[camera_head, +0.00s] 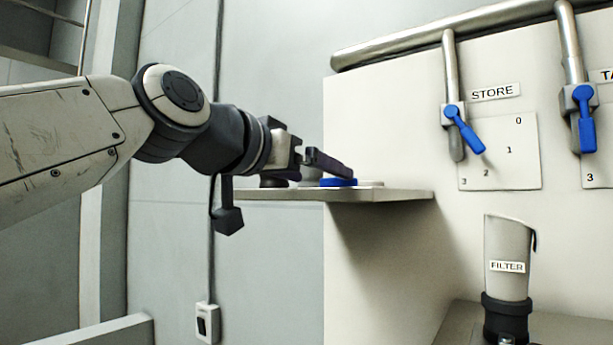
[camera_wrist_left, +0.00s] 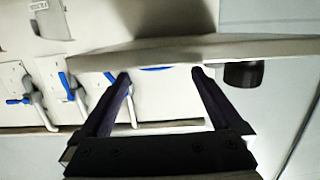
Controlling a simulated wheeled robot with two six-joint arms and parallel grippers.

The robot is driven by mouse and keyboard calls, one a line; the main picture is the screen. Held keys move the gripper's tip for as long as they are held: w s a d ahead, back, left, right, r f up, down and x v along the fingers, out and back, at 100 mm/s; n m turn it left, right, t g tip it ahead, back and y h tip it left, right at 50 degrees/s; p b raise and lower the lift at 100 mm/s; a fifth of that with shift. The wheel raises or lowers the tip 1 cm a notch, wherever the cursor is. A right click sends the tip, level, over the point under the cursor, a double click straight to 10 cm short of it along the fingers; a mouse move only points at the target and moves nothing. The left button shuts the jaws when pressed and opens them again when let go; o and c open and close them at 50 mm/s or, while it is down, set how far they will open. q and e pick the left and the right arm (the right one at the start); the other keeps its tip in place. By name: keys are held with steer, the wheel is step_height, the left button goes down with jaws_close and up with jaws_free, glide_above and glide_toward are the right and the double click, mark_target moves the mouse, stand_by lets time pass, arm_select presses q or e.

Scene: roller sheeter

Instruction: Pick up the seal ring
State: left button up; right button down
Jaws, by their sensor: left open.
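A flat blue piece (camera_head: 338,182), which looks like the seal ring, lies on the grey shelf (camera_head: 385,195). In the left wrist view only a thin blue arc of it (camera_wrist_left: 155,69) shows at the shelf edge, between the fingertips. Its hole is hidden. My left gripper (camera_head: 348,172) is tilted down over the shelf, with its fingertips close to the blue piece. In the left wrist view the gripper (camera_wrist_left: 162,73) is open, its fingers apart and nothing clearly gripped. I cannot tell whether a finger touches the piece. My right gripper is not in view.
A dark round part (camera_head: 273,182) and a pale flat disc (camera_head: 370,183) also sit on the shelf. The cream machine wall at right has pipes, a STORE lever (camera_head: 463,128) with a blue handle, and a FILTER cylinder (camera_head: 508,258) below. Left of the shelf is free room.

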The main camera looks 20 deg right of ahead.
mark_target(331, 180)
arm_select(q)
steer(key=p+x, duration=0.3)
steer(key=x, duration=0.1)
steer(key=shift+s+d+r, duration=0.2)
steer(key=shift+d+r, duration=0.1)
steer(key=shift+r, duration=0.05)
steer(key=shift+w+d+f+p, duration=0.25)
steer(key=shift+w+d+p, duration=0.05)
steer(key=shift+w+d, duration=0.1)
steer(key=c, duration=1.2)
